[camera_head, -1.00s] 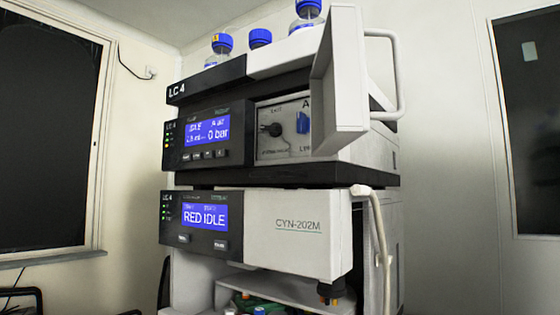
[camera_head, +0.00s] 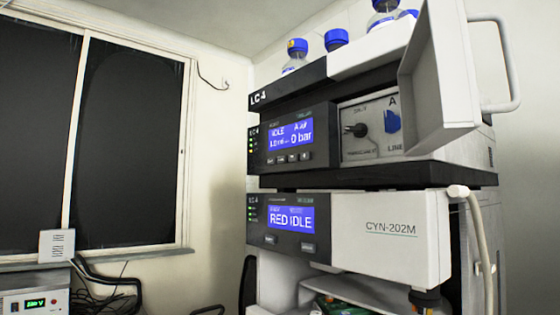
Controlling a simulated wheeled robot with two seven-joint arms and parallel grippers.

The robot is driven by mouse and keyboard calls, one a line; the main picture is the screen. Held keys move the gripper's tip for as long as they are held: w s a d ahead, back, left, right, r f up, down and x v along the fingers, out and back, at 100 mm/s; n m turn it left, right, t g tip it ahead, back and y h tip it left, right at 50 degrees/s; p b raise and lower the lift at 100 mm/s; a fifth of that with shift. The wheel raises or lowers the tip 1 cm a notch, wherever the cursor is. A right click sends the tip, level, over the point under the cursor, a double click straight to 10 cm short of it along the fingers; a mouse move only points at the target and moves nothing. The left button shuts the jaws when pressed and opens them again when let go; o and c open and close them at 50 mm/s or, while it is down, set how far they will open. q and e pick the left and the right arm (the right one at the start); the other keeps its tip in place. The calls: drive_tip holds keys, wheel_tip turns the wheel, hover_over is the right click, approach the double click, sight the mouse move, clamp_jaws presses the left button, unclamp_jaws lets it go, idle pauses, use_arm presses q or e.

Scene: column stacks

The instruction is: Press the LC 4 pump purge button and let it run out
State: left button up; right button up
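The LC 4 stack (camera_head: 285,85) stands right of centre in the head view. Its upper module is the pump (camera_head: 290,140), with a blue display that reads IDLE and 0 bar. A row of small dark buttons (camera_head: 288,159) sits under that display; their labels are too small to read, so I cannot tell which is purge. Beside it is a panel with a black knob and a blue knob (camera_head: 392,121), uncovered by a raised white door (camera_head: 438,75). The lower module (camera_head: 390,235) is marked CYN-202M, and its display reads RED IDLE. Neither gripper shows.
Blue-capped bottles (camera_head: 336,40) stand on top of the stack. A pale hose (camera_head: 478,225) runs down its right side. A white box with a green readout (camera_head: 35,302) and dark cables are at lower left, below a dark window (camera_head: 130,140).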

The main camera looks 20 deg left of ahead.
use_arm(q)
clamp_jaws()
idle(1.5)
